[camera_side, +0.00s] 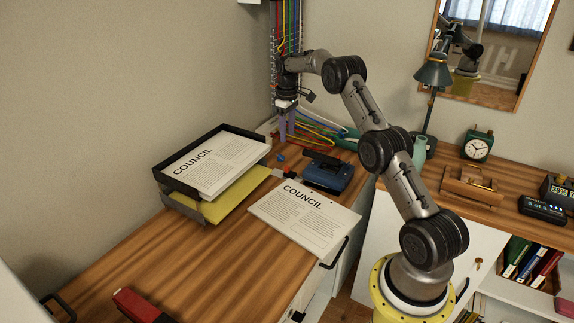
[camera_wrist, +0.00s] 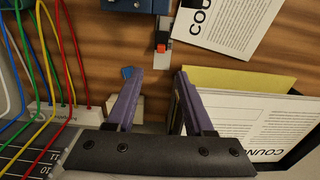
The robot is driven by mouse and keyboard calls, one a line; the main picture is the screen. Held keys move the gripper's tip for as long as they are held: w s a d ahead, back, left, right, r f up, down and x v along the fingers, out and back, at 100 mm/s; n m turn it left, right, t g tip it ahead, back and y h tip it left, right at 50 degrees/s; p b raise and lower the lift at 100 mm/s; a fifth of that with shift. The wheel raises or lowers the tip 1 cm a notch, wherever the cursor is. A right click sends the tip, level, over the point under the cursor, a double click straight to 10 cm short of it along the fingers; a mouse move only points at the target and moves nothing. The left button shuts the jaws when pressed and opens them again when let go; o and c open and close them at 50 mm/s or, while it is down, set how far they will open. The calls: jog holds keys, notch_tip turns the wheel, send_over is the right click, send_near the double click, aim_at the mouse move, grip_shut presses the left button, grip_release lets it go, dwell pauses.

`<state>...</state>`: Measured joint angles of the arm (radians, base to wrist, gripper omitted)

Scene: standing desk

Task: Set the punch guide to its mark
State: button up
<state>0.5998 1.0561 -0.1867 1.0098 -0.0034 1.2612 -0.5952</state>
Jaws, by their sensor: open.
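The blue hole punch (camera_side: 328,172) sits on the wooden desk beside a sheet headed COUNCIL. In the wrist view, part of the punch (camera_wrist: 138,5) shows at the top edge. Its guide (camera_wrist: 163,28), a pale narrow bar with a dark end and a red-orange part, points toward my gripper. In the side view the guide (camera_side: 290,174) sticks out left of the punch. My gripper (camera_side: 287,138) is above the desk behind the punch. In the wrist view its purple fingers (camera_wrist: 156,75) are apart and empty, short of the guide's end. The mark cannot be made out.
A black paper tray (camera_side: 182,190) with sheets stands left of the punch. The loose COUNCIL sheet (camera_side: 303,218) lies in front. Coloured cables (camera_wrist: 62,60) run beside my gripper into a white strip. A small blue piece (camera_side: 281,156) lies near the fingers. The front desk is mostly clear.

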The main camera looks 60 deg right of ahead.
aim_at(287, 166)
notch_tip(287, 166, down, 14)
jog(key=shift+a+r, duration=0.1)
jog(key=shift+r, duration=0.05)
dwell(0.3)
grip_shut()
jog(key=shift+r, duration=0.1)
dwell(1.3)
